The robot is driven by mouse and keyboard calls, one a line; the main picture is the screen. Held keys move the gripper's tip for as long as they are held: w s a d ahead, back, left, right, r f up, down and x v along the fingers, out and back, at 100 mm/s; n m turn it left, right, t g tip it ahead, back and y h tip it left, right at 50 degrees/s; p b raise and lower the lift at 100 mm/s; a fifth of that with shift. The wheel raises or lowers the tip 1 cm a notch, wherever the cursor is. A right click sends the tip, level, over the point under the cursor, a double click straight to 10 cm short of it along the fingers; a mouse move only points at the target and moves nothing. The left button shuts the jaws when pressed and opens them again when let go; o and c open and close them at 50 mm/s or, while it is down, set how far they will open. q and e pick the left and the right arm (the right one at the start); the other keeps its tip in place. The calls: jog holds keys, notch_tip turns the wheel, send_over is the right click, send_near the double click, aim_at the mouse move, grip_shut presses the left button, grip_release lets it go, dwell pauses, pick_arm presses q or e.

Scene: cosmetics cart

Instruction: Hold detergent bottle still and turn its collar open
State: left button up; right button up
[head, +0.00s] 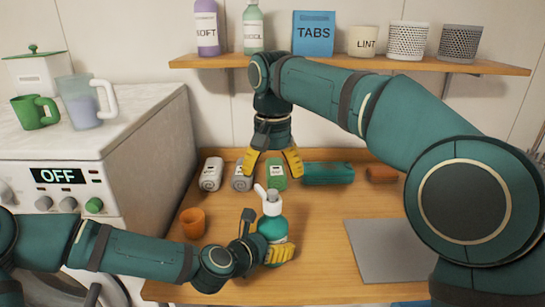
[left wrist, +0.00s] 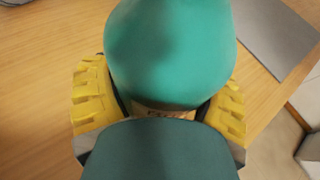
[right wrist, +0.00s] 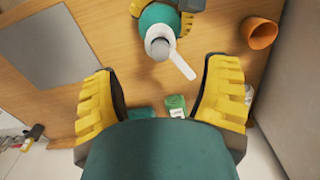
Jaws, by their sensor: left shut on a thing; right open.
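The teal detergent bottle (head: 272,222) stands upright on the wooden table, with a grey collar and a white flip lever at its top. In the right wrist view the grey collar (right wrist: 159,48) shows from above, with the white lever (right wrist: 183,66) sticking out to one side. My left gripper (head: 268,250) is shut around the bottle's lower body; the left wrist view shows the teal body (left wrist: 172,55) between the yellow fingers. My right gripper (head: 273,165) is open and empty, above and behind the bottle, pointing down.
Rolled towels (head: 211,173) and a teal bundle (head: 328,173) line the table's back. An orange cup (head: 192,223) stands left of the bottle. A grey mat (head: 385,250) lies at right. The shelf (head: 350,65) above holds bottles and containers. The washer (head: 95,160) stands at left.

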jog(key=shift+r, duration=1.7)
jog(key=shift+w+d+f, duration=0.1)
jog(key=c, duration=0.8)
jog(key=shift+w+d+f+n+y, duration=0.2)
jog(key=shift+n+y, duration=0.1)
jog(key=c, duration=0.5)
jog(key=w+d+f+n+y, duration=0.2)
jog(key=w+d+n+y, duration=0.1)
jog(key=d, duration=0.1)
jog(key=shift+w+d+f+n, duration=0.15)
jog(key=shift+w+d+n, duration=0.05)
jog(key=shift+n, duration=0.2)
jog(key=w+d+n+t+y, duration=0.1)
jog(key=w+d+n+y, duration=0.2)
jog(key=d+y, duration=0.15)
jog(key=s+a+x, duration=0.1)
jog(key=x, duration=1.1)
jog(key=shift+s+h, duration=0.2)
jog(key=shift+h, duration=0.25)
